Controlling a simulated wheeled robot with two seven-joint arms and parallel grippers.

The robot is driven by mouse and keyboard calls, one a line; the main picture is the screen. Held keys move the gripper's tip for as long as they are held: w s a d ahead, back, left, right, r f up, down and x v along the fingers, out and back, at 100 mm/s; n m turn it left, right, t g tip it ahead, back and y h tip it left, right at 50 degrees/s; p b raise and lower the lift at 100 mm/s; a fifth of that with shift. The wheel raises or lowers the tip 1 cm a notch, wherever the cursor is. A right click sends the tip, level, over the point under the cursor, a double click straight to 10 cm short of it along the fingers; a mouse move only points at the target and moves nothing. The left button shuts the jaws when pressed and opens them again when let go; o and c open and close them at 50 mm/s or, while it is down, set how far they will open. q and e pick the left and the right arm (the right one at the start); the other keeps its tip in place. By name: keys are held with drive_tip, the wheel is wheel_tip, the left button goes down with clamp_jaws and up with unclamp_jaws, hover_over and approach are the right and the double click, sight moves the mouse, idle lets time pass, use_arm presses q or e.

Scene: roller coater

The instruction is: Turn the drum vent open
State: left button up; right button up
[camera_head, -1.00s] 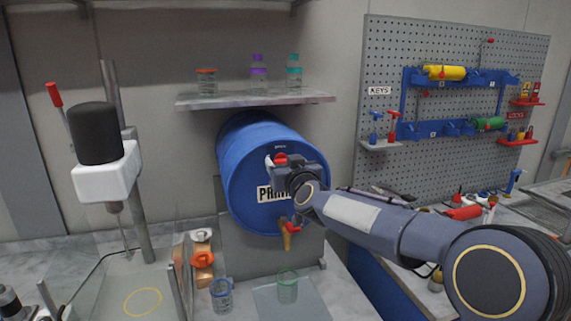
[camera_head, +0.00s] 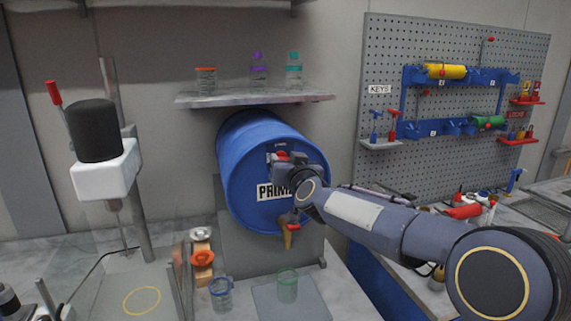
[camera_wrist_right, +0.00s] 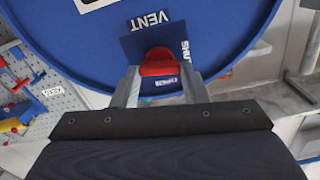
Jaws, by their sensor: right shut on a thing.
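The blue drum (camera_head: 240,175) lies on its side on a stand, its round face with a PRIMER label towards me. Its red vent knob (camera_head: 282,156) is near the top of that face. In the right wrist view the vent knob (camera_wrist_right: 160,63) sits on a dark blue plate (camera_wrist_right: 134,47) by the words VENT and SHUT, which appear upside down. My right gripper (camera_head: 284,163) is at the knob; in the wrist view its two fingers (camera_wrist_right: 160,82) are shut on it, one on each side. The fingers partly hide the knob. My left gripper is not in view.
A tap (camera_head: 288,235) with a red handle hangs low on the drum face, above a green-rimmed jar (camera_head: 287,286). A shelf (camera_head: 255,99) with bottles is above the drum. A mixer (camera_head: 100,160) stands left; a pegboard (camera_head: 450,60) is at right.

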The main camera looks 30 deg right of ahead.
drive_tip(key=shift+d+f+m+b, duration=0.15)
drive_tip(key=shift+m+b, duration=1)
drive_tip(key=shift+m, duration=2.75)
drive_tip(key=shift+f+m+b, duration=0.1)
drive_tip(key=shift+m+b, duration=1)
drive_tip(key=shift+m, duration=3.1)
drive_tip(key=o, duration=1)
drive_tip(key=shift+s, duration=0.15)
drive_tip(key=v, duration=0.7)
drive_tip(key=shift+s, duration=0.3)
